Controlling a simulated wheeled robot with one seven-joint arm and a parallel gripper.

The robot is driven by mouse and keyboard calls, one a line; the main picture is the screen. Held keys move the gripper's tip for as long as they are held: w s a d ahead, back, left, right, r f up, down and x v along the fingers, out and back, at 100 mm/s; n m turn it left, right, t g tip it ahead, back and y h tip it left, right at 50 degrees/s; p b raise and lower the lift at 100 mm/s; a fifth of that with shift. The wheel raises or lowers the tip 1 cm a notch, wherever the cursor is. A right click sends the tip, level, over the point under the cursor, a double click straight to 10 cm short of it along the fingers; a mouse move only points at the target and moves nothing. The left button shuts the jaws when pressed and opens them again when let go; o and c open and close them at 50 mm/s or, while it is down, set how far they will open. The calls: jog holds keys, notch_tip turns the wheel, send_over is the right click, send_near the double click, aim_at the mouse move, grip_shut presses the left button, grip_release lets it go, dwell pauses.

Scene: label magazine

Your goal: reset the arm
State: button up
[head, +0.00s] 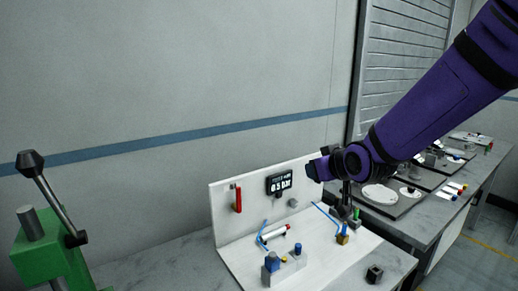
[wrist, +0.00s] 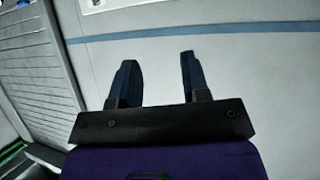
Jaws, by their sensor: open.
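In the wrist view my gripper (wrist: 158,58) has its two dark blue fingers spread well apart, with nothing between them. Only the plain grey wall (wrist: 230,75) shows behind the fingertips. In the head view my purple arm reaches in from the upper right, and its black wrist end is in front of the wall, above the right side of the white fixture board (head: 225,212).
The board carries a dark display (head: 279,182), a red-handled item (head: 238,199) and small blue and yellow parts. A green lever press (head: 48,250) stands at the left. A second bench (head: 428,228) with plates runs right. A small dark block (head: 374,273) lies in front.

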jog(key=s+d+r+m+g+h, duration=0.1)
jog(key=s+d, duration=0.4)
jog(key=s, duration=0.5)
jog(key=s+d+r+m+g+h, duration=0.1)
jog(key=s+d+r+m+g, duration=0.1)
jog(key=s, duration=0.8)
jog(key=s+d+r+m+g+h, duration=0.1)
jog(key=s+d+r+g, duration=0.2)
jog(key=s+d, duration=0.5)
jog(key=shift+s+r+m+h, duration=0.4)
jog(key=shift+s+r, duration=0.5)
jog(key=shift+w, duration=0.1)
jog(key=shift+c, duration=0.4)
